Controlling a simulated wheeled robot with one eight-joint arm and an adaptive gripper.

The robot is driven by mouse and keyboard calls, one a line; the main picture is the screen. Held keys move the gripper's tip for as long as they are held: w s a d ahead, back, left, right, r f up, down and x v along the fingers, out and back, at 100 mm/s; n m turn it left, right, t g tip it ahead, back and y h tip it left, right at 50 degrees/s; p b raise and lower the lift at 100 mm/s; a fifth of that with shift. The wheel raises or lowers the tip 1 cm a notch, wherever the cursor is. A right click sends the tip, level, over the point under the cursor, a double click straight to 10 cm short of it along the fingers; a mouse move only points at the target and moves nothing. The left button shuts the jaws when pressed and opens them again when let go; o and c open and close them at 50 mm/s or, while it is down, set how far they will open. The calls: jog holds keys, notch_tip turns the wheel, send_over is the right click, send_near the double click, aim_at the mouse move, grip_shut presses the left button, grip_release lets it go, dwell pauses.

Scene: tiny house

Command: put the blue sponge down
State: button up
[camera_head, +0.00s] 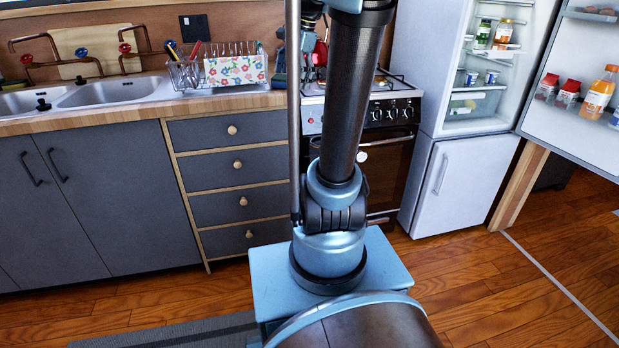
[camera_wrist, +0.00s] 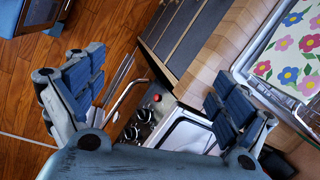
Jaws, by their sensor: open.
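My gripper (camera_wrist: 155,80) is open in the wrist view, with its two blue-padded fingers wide apart. Nothing shows held between them. The gap looks down on the stove front and the wooden counter edge. In the head view my arm hides most of the gripper, which is near the stove and the right end of the counter. I cannot make out a blue sponge in either view.
The stove (camera_head: 385,113) stands between the grey drawers (camera_head: 233,166) and the open fridge (camera_head: 462,185). A dish rack (camera_head: 186,75) with a flowered cloth (camera_head: 235,70) stands on the wooden counter (camera_head: 85,119), right of the sink (camera_head: 115,91). The wooden floor (camera_head: 465,270) is clear at right.

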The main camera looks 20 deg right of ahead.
jog(key=s+f+n+h, duration=0.2)
jog(key=s+f+n, duration=1.2)
jog(key=s+f, duration=0.8)
jog(key=shift+s+t+h, duration=0.3)
jog(key=shift+s, duration=0.8)
jog(key=shift+a+f, duration=0.1)
jog(key=shift+w+f, duration=0.2)
jog(key=shift+w, duration=0.25)
jog(key=shift+c, duration=0.3)
